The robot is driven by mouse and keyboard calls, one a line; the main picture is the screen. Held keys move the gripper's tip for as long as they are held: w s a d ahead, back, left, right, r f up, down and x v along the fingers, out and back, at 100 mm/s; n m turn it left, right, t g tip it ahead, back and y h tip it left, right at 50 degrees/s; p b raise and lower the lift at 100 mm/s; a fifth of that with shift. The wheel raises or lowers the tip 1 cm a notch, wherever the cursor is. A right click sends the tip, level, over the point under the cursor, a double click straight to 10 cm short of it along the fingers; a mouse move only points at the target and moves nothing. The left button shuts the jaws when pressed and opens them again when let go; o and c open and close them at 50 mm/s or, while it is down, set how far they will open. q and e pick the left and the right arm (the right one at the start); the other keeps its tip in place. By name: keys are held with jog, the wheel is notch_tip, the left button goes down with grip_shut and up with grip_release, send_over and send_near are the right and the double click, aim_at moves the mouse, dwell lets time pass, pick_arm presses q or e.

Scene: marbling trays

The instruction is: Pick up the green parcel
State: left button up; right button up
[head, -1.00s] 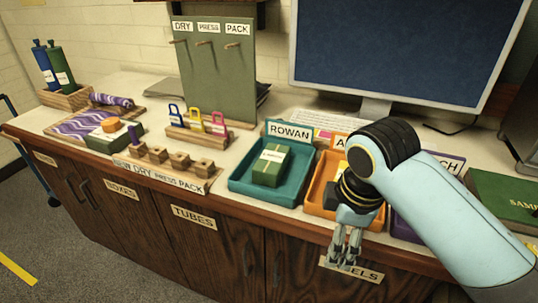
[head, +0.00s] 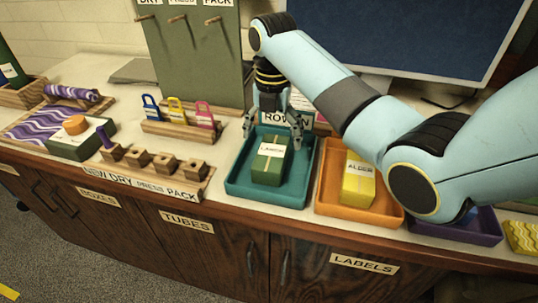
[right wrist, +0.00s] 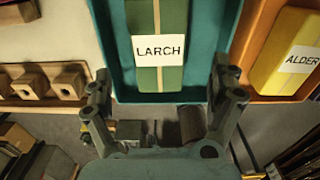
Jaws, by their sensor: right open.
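The green parcel (head: 267,168) has a yellowish band and a white label reading LARCH. It lies in the teal tray (head: 262,197). My right gripper (head: 270,130) is open and empty, pointing down at the back of the teal tray, in front of the ROWAN sign. In the right wrist view the parcel (right wrist: 175,18) shows at the top, beyond the spread fingers (right wrist: 165,82) and not between them. My left gripper is not in view.
An orange tray (head: 355,212) with a yellow ALDER parcel (head: 358,185) stands just right of the teal tray. My right arm covers part of the purple tray (head: 465,232). A wooden tag rack (head: 180,131) and a block stand (head: 150,178) are to the left.

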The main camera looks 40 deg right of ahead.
aim_at(272, 151)
notch_tip(272, 151, down, 2)
jog(key=shift+w+f, duration=0.1)
notch_tip(272, 151, down, 5)
jog(key=shift+f, duration=0.2)
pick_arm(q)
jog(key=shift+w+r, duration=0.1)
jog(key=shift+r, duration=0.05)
pick_arm(e)
jog(key=c, duration=0.5)
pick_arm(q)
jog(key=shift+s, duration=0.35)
pick_arm(e)
jog(key=c, duration=1)
